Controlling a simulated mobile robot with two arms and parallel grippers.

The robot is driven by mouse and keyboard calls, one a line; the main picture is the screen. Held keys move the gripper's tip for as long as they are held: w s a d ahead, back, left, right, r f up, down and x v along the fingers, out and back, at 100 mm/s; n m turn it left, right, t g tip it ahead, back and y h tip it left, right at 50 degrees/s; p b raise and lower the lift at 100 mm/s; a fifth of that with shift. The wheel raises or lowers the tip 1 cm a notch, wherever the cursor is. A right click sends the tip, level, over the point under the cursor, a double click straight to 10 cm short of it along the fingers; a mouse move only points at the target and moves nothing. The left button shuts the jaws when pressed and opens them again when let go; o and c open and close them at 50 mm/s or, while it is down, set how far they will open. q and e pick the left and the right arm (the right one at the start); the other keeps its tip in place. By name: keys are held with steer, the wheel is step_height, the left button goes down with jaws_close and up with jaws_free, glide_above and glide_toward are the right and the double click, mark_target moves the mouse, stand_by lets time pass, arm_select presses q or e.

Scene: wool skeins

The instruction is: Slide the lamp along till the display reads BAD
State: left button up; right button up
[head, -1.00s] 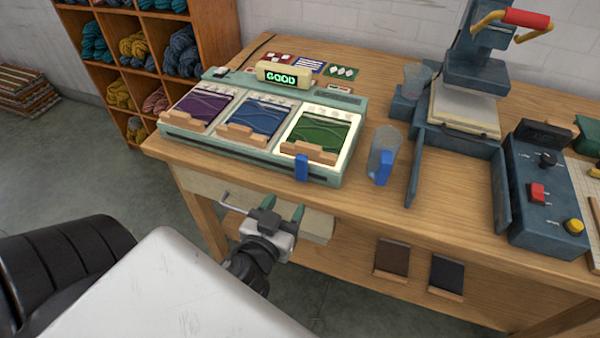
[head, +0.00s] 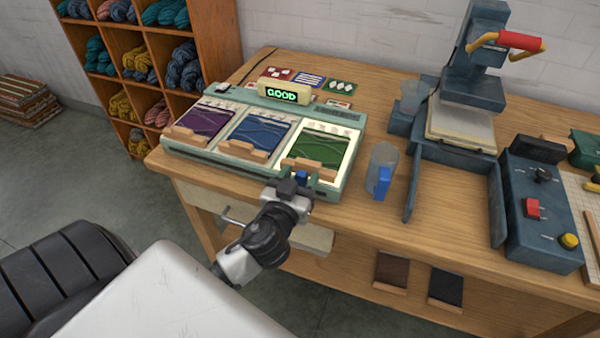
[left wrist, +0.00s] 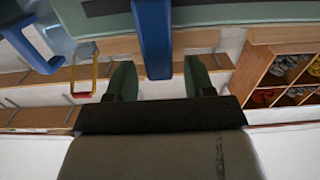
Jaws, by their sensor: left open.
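A pale green device (head: 175,145) stands at the table's front left, with purple (head: 203,120), blue (head: 259,132) and green (head: 320,146) swatches side by side. Its display (head: 284,95) reads GOOD in green. A bright, lit frame surrounds the green swatch at the right end; I take it for the lamp. A blue tab (head: 301,175) sits at the device's front edge below the green swatch. My left gripper (head: 300,181) is open at this tab. In the left wrist view the blue tab (left wrist: 153,38) lies between the two green fingers, with gaps on both sides.
A clear jug with a blue handle (head: 381,171) stands right of the device. Farther right are a press (head: 470,75) and a control box (head: 540,195). Cards lie behind the device. Wool shelves (head: 150,60) stand at the left.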

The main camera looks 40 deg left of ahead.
mark_target(239, 148)
arm_select(q)
steer(key=shift+w, duration=0.2)
jaws_close()
steer(key=shift+a, duration=0.15)
steer(key=shift+s+a, duration=0.15)
steer(key=shift+a, duration=0.2)
steer(key=s+a, duration=0.1)
steer(key=a, duration=0.4)
steer(key=s+a, duration=0.1)
steer(key=a, duration=0.4)
steer(key=s+a+p, duration=0.1)
steer(key=a, duration=0.4)
steer(key=shift+s+a+r, duration=0.1)
steer(key=shift+s, duration=0.2)
jaws_free()
